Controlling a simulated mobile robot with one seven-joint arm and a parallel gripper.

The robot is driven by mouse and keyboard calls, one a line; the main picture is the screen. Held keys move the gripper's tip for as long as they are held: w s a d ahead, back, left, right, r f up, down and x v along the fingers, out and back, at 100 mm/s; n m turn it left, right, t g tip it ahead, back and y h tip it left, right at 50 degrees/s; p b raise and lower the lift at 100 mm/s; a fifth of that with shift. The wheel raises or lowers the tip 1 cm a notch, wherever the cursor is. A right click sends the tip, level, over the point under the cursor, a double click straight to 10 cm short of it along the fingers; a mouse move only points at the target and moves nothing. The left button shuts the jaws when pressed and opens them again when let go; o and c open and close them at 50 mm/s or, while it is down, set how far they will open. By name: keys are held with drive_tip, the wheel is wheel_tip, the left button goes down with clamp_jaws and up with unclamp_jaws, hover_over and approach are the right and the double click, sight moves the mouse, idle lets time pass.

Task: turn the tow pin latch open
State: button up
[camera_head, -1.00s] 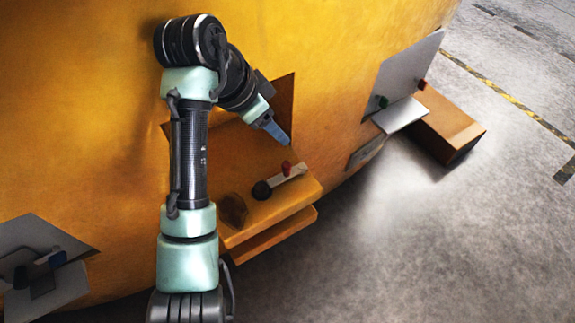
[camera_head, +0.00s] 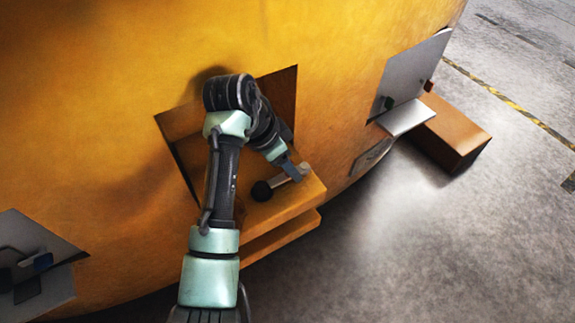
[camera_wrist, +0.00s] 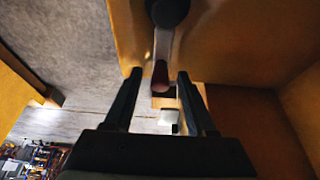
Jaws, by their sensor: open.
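The tow pin latch is a pale metal bar (camera_head: 280,181) on an orange ledge (camera_head: 305,192), with a round black piece (camera_head: 262,190) at its left end. In the wrist view, the bar (camera_wrist: 163,46) runs from the black piece (camera_wrist: 170,10) at the top down to a red knob (camera_wrist: 160,76). My gripper (camera_head: 297,173) is over the bar's right end, hiding the knob in the head view. In the wrist view its two fingers are apart, one on each side of the red knob. I cannot tell whether either finger touches it.
The ledge sits in a recess of a large curved orange body (camera_head: 110,110). A grey panel with a silver shelf (camera_head: 405,117) and a brown box (camera_head: 455,132) stand to the right. Another grey fixture (camera_head: 40,262) is at lower left. Grey floor is open at right.

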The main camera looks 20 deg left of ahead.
drive_tip(key=shift+w+d+f, duration=0.1)
drive_tip(key=shift+f, duration=0.1)
clamp_jaws()
idle(1.4)
